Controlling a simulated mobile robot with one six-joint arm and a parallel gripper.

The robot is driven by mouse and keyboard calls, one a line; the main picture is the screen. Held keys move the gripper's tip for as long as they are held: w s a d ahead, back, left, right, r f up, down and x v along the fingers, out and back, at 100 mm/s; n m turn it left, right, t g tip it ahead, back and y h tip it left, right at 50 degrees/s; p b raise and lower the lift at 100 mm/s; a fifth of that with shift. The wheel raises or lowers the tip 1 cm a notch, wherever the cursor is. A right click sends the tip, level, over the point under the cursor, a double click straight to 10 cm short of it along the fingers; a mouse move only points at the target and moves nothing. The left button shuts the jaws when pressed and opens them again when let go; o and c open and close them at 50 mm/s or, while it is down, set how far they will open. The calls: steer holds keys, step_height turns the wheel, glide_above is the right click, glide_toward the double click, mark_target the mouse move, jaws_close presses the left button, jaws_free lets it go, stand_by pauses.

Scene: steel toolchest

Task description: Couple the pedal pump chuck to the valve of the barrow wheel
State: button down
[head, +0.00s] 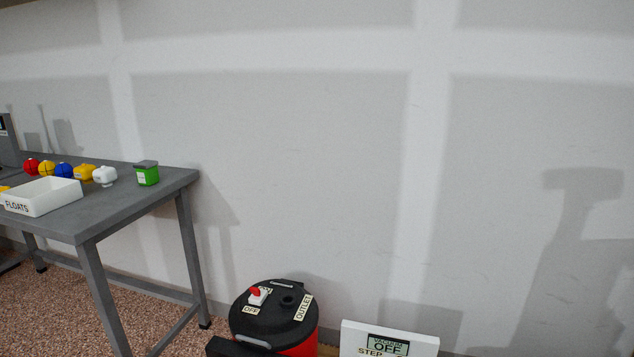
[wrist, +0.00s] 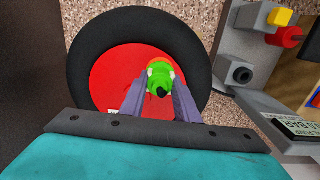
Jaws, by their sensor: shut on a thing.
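In the wrist view my gripper (wrist: 161,76) is shut on a bright green fitting with a dark tip, which I take to be the pump chuck (wrist: 158,83). The barrow wheel, a black tyre (wrist: 92,60) around a red hub (wrist: 112,70), lies beyond the fingers. The chuck shows in front of the hub. I cannot tell whether it touches the wheel, and I cannot make out the valve. Neither my gripper nor the wheel shows in the head view.
Right of the wheel, in the wrist view, stands a grey unit (wrist: 245,45) with yellow and red knobs and a labelled panel (wrist: 300,130). The head view shows a grey table (head: 110,205) with a white FLOATS tray (head: 42,207), a red-black vacuum (head: 268,318) and a sign (head: 390,340).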

steer(key=shift+m+p, duration=1.55)
steer(key=shift+m, duration=1.25)
steer(key=shift+a+f, duration=0.1)
steer(key=shift+f, duration=0.2)
steer(key=shift+m+p, duration=0.9)
steer(key=shift+m, duration=0.6)
steer(key=shift+m+p, duration=0.65)
steer(key=shift+m, duration=0.95)
steer(key=shift+f, duration=0.1)
steer(key=c, duration=1.3)
jaws_free()
steer(key=shift+a, duration=0.1)
steer(key=shift+s, duration=0.1)
